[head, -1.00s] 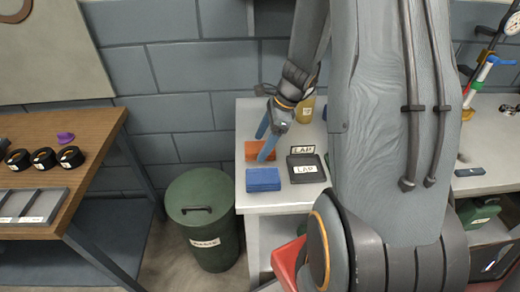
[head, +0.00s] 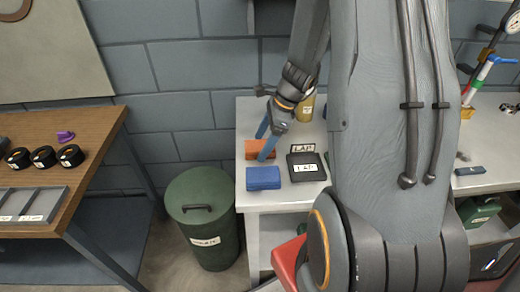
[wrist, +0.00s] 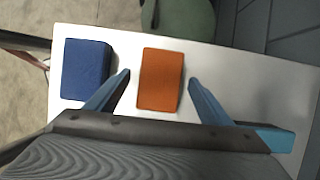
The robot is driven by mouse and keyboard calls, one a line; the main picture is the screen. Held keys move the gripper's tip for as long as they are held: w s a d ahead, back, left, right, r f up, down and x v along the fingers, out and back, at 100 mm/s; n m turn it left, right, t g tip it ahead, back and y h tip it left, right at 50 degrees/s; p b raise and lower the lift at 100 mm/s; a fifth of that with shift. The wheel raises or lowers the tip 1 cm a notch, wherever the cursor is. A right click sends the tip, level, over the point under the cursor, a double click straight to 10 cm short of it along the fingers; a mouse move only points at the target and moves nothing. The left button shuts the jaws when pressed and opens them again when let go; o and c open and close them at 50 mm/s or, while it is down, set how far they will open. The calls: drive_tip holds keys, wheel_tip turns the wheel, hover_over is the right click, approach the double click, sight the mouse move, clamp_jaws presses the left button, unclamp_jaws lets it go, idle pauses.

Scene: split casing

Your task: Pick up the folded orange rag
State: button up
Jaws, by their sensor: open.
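The folded orange rag (wrist: 160,80) lies flat on the pale bench top, in the middle of the wrist view. In the head view the rag (head: 253,150) shows only partly, behind my gripper's fingers. My gripper (wrist: 158,84) is open and empty, with one blue finger on each side of the rag and a gap on both sides. In the head view my gripper (head: 264,143) points down over the rag. I cannot tell the exact height of the fingertips above the bench.
A folded blue rag (wrist: 86,70) lies beside the orange one, close to one finger; it also shows in the head view (head: 263,178). A black tray labelled LAP (head: 306,174) and a yellow container (head: 305,110) stand nearby. A green lidded bin (head: 203,230) stands on the floor.

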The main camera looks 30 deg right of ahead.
sight(262, 145)
drive_tip(key=shift+c, duration=0.4)
drive_tip(key=c, duration=1.1)
drive_tip(key=shift+o, duration=0.2)
wheel_tip(262, 145, up, 11)
drive_tip(key=b, duration=0.1)
drive_tip(key=shift+f, duration=0.2)
drive_tip(key=shift+o, duration=1.2)
drive_tip(key=shift+c, duration=0.5)
